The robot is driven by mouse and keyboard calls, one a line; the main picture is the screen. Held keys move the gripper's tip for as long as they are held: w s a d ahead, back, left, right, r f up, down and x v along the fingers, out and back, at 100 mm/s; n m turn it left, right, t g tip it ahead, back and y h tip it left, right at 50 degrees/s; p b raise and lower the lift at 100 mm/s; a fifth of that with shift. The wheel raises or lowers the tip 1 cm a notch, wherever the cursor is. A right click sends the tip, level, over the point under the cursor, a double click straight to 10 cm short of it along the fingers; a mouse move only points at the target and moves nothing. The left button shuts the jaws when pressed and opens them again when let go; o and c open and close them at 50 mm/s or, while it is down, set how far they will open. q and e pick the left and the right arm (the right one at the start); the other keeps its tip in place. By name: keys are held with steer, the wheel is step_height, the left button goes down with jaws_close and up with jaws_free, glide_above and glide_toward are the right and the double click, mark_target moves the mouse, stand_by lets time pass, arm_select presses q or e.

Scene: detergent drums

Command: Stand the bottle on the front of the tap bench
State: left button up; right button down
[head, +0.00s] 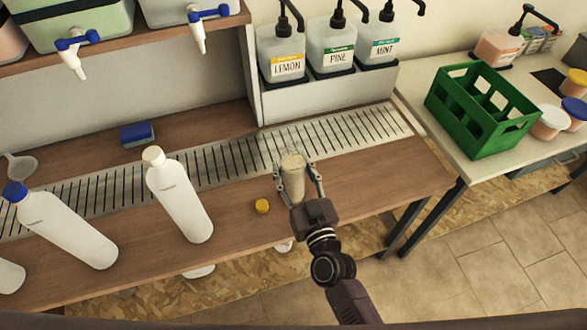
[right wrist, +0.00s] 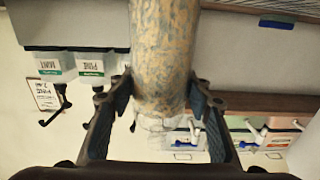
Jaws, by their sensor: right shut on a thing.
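My right gripper (head: 303,183) comes in from the lower right, shut on a beige, mottled bottle (head: 291,172) with a clear upper end. In the right wrist view the bottle (right wrist: 162,55) sits between both fingers (right wrist: 162,105). It is near the front edge of the drain grate on the wooden tap bench (head: 340,185). I cannot tell whether its base touches the bench. A small yellow cap (head: 262,206) lies on the bench front, left of the gripper. My left gripper is not in view.
White bottles with a beige cap (head: 180,195) and a blue cap (head: 62,225) stand to the left. A blue sponge (head: 138,133) lies behind the grate (head: 215,160). Pump dispensers (head: 333,48) stand behind. A green crate (head: 483,108) is on the right table. Bench front right is clear.

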steer(key=shift+f, duration=0.1)
steer(key=c, duration=1)
jaws_free()
steer(key=shift+f, duration=0.1)
steer(key=shift+r, duration=0.3)
steer(key=shift+b+v, duration=0.55)
steer(key=shift+v, duration=5.5)
steer(key=shift+a, duration=0.1)
